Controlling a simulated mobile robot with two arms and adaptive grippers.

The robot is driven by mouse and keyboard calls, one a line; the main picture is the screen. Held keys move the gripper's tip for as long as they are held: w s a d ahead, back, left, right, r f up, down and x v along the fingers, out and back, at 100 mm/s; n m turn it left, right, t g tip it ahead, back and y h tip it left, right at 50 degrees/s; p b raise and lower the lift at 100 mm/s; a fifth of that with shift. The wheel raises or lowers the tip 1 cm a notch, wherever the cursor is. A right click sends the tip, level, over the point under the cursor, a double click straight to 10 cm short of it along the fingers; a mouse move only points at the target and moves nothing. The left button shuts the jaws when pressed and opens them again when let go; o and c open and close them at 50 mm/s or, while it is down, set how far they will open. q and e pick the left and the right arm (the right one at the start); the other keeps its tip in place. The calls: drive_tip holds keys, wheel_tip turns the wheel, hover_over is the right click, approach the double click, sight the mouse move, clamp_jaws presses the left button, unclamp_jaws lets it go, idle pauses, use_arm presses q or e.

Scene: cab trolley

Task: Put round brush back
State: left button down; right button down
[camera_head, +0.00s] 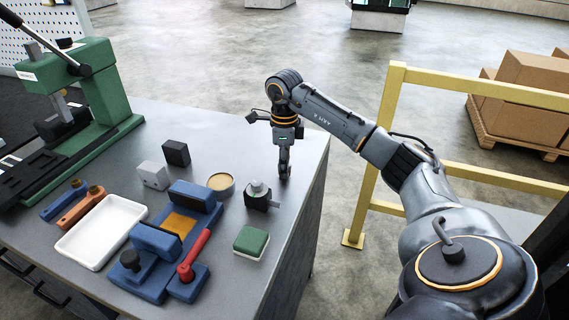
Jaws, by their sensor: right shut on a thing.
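My right gripper (285,172) points down over the table's right side, just right of and behind a small dark block with a silver knob (257,190). It is shut on a small dark thing that the fingers mostly hide. I cannot make out whether this is the round brush. No other thing in view is clearly a round brush. A blue-handled tool (62,202) and an orange-handled tool (82,208), both with brown ends, lie on the left. My left gripper is not in view.
The grey table (215,128) holds a white tray (102,230), a blue fixture with a red handle (192,255), a round tin (221,184), a green-topped block (251,242) and black (176,153) and light grey (152,176) blocks. A green press (98,92) stands left; a yellow rail (385,130) stands right.

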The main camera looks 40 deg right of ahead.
drive_tip(key=shift+f, duration=0.15)
drive_tip(key=shift+f, duration=0.2)
drive_tip(key=c, duration=1)
unclamp_jaws()
wheel_tip(320, 180, up, 11)
drive_tip(key=shift+r, duration=0.15)
drive_tip(key=shift+r+p, duration=0.3)
drive_tip(key=shift+r, duration=0.25)
